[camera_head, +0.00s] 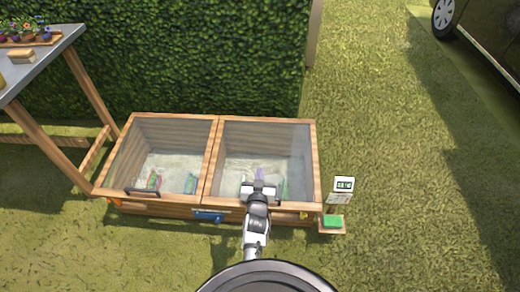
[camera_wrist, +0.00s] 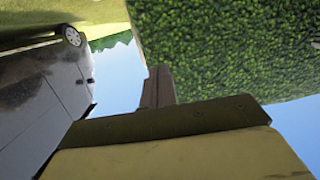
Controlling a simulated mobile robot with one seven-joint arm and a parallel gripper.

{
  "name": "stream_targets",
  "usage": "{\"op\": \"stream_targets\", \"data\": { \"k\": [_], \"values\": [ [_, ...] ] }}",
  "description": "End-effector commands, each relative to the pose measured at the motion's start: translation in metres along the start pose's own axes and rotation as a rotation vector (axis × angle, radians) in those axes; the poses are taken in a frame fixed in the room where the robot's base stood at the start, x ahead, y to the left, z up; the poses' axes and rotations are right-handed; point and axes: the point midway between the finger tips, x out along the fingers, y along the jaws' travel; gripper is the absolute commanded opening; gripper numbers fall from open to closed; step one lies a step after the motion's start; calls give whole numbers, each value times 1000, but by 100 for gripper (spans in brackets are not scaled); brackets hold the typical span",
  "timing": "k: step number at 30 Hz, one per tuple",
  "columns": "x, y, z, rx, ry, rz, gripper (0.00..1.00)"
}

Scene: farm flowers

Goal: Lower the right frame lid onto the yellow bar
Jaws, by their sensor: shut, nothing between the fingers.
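The wooden cold frame (camera_head: 160,209) stands in the middle of the head view, with two glazed lids side by side. The right frame lid (camera_head: 313,160) has a wooden border and a clear pane. It looks roughly level with the left lid (camera_head: 170,116), but I cannot tell if it rests on anything. A small yellow piece (camera_head: 305,215), likely the yellow bar, shows at the front right corner. My gripper (camera_head: 259,186) is shut and empty at the right lid's front edge, partly covering it; contact is unclear. Its fingertips are not distinct in the wrist view.
A blue piece (camera_head: 208,216) and an orange piece (camera_head: 116,202) sit on the box front. A stand with a display (camera_head: 344,184) and green block (camera_head: 332,221) is right of the box. A table (camera_head: 55,50) stands left, a hedge (camera_head: 200,60) behind.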

Motion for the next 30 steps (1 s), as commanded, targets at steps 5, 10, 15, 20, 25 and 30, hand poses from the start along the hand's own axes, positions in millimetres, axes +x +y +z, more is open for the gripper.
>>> {"op": "stream_targets", "data": {
  "k": [5,10,15,20,25,30],
  "values": [
    [-7,1,-48,0,4,3,0],
    [-12,0,-87,-1,3,1,0],
    [-15,-1,-113,-2,2,0,0],
    [-17,-1,-124,-1,1,1,0],
    [-17,-1,-127,-1,0,1,0],
    [-16,-10,-142,-11,33,-21,0]
  ]
}}
